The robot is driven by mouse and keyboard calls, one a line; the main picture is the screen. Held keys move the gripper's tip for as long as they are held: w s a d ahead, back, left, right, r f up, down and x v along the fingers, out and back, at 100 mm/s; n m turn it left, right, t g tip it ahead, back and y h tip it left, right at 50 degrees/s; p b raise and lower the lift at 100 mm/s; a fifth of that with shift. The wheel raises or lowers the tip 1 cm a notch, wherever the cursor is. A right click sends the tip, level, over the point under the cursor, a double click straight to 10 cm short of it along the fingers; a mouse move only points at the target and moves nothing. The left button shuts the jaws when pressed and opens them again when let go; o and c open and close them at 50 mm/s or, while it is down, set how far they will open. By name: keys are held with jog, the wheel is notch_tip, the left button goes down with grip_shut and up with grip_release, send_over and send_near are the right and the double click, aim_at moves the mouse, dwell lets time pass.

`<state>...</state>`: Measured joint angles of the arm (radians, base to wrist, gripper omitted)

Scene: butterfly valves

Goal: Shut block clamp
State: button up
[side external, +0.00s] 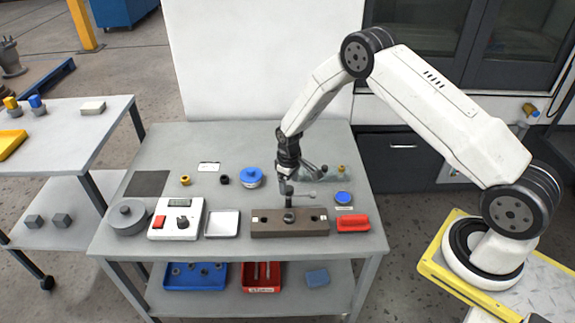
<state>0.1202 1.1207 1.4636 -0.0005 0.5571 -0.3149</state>
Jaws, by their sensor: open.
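A long brown block (262,223), which looks like the clamp block, lies near the front edge of the grey table. It has pale marks and dark round spots on its top. A small dark part stands upright at its middle; what it is and whether the clamp is open are too small to tell. My gripper (288,188) points down just above and behind the block's middle. Its fingers are small and partly blend with a grey lever-like part (308,194) beside them. I see nothing held in the open gripper.
A red piece (353,223) lies right of the block; a white tray (222,224) and a white box with a knob (175,219) stand left. Behind are a blue round part (251,178) and a blue disc (343,198).

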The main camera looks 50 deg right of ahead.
jog(key=shift+f, duration=1.15)
grip_shut()
